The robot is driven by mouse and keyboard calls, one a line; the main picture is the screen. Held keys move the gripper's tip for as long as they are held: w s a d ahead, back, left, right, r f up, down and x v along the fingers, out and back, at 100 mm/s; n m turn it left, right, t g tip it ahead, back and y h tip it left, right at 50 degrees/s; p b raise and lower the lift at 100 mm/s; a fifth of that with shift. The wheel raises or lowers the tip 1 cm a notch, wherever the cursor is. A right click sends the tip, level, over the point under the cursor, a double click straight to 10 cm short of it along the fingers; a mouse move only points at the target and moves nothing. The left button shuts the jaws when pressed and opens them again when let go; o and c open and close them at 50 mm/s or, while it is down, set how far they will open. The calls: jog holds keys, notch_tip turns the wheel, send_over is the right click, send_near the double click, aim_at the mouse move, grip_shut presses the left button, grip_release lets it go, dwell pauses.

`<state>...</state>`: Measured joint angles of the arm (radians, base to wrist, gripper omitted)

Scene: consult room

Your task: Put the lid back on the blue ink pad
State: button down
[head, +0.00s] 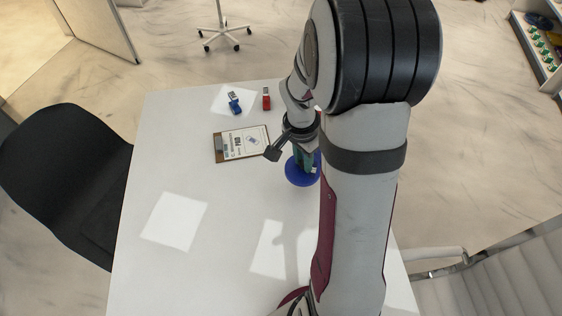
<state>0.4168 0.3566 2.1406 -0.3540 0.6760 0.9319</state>
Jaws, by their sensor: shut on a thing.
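A flat blue round disc (297,175) lies on the white table, partly hidden behind my arm. I cannot tell whether it is the ink pad, its lid or a stand. My gripper (307,153) points down just above the disc, and my arm hides most of its fingers. A small teal thing (309,160) shows at the fingers, over the disc. My gripper appears shut on it; I cannot tell whether it is the lid or whether it touches the disc.
A clipboard with a printed sheet (240,143) lies left of my gripper. A small blue item (234,103) and a small red item (266,99) stand behind it. The table's (160,160) left and front parts are clear. A black chair (65,170) stands at the left edge.

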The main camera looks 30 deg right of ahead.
jog(key=s+d+r, duration=0.2)
jog(key=d, duration=0.1)
jog(key=shift+s+r, duration=0.3)
jog(key=shift+s, duration=0.1)
jog(key=w+d+f+n, duration=0.3)
jog(key=w+d+n, duration=0.2)
jog(key=w+d, duration=0.3)
jog(key=shift+t, duration=0.3)
jog(key=shift+w+a+f, duration=0.15)
jog(key=shift+a+f, duration=0.05)
jog(key=shift+f, duration=0.75)
jog(key=shift+w+a+f, duration=0.15)
jog(key=shift+w+f, duration=0.05)
jog(key=shift+f, duration=0.75)
jog(key=shift+w+a+f, duration=0.15)
jog(key=shift+a+f, duration=0.05)
jog(key=shift+f, duration=0.75)
jog(key=shift+f, duration=0.15)
jog(key=c, duration=0.6)
grip_release()
jog(key=shift+c, duration=0.2)
jog(key=shift+o, duration=0.2)
jog(key=o, duration=0.4)
jog(key=shift+o, duration=0.2)
